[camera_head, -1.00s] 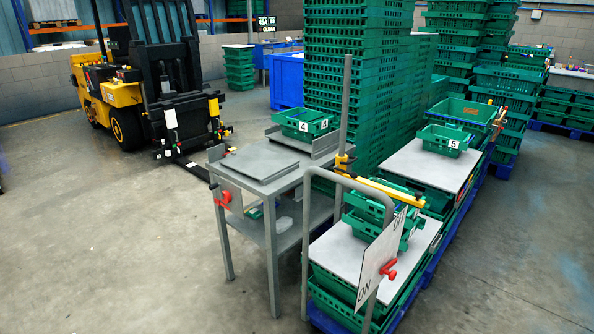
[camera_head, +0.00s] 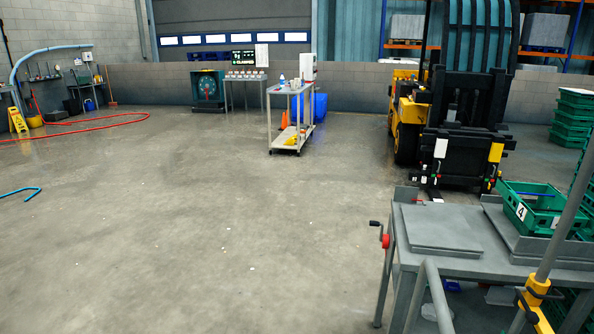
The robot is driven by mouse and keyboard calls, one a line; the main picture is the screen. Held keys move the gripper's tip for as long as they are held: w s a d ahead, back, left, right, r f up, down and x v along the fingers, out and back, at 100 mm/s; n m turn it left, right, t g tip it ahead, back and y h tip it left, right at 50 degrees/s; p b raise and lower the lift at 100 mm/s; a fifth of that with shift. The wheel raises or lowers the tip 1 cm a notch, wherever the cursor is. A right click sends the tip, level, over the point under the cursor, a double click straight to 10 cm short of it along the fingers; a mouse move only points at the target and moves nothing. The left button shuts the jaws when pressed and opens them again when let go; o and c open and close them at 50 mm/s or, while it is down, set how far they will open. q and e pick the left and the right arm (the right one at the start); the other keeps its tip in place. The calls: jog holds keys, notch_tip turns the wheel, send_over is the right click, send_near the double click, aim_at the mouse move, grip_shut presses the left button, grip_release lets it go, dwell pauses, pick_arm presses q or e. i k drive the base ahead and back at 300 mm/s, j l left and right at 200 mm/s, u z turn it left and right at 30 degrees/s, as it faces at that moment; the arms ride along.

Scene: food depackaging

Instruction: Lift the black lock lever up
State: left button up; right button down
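A small black lever or crank (camera_head: 376,230) sticks out from the left side of the grey metal table (camera_head: 398,262) at the lower right. A red knob or hub (camera_head: 385,241) is beside it. I cannot tell for sure whether this black part is the lock lever. A flat grey plate (camera_head: 440,230) lies on the table top. Neither of my grippers is in view.
A green crate marked 4 (camera_head: 516,212) stands on the table's right side. A grey post with a yellow clamp (camera_head: 535,290) and a grey rail (camera_head: 430,290) are in front. A yellow forklift (camera_head: 405,125) and a trolley (camera_head: 290,110) stand behind.

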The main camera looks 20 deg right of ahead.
aim_at(532, 317)
jog(key=k+l, duration=0.2)
jog(key=l, duration=0.2)
jog(key=k+l, duration=0.2)
jog(key=l, duration=0.2)
jog(key=k+l, duration=0.2)
jog(key=l, duration=0.2)
jog(key=k+l, duration=0.2)
jog(key=l, duration=0.2)
jog(key=k+l, duration=0.2)
jog(key=l, duration=0.25)
